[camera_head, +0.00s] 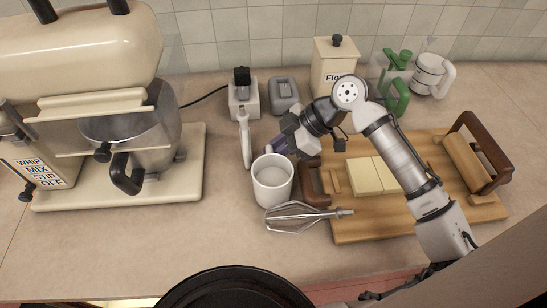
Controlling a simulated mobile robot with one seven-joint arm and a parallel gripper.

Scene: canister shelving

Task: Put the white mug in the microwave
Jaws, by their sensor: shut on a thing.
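The white mug (272,187) stands upright on the counter, left of the wooden board, and it looks empty inside. My gripper (274,152) reaches in from the right and is at the mug's back rim, shut on the mug. The fingertips are small and partly hidden, so the exact hold point is hard to see. No microwave shows in this view.
A metal whisk (300,216) lies just in front of the mug. A wooden board (350,228) with pale blocks (372,176) is on the right. A large cream mixer (80,110) fills the left. A dark pan (235,290) is at the front edge.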

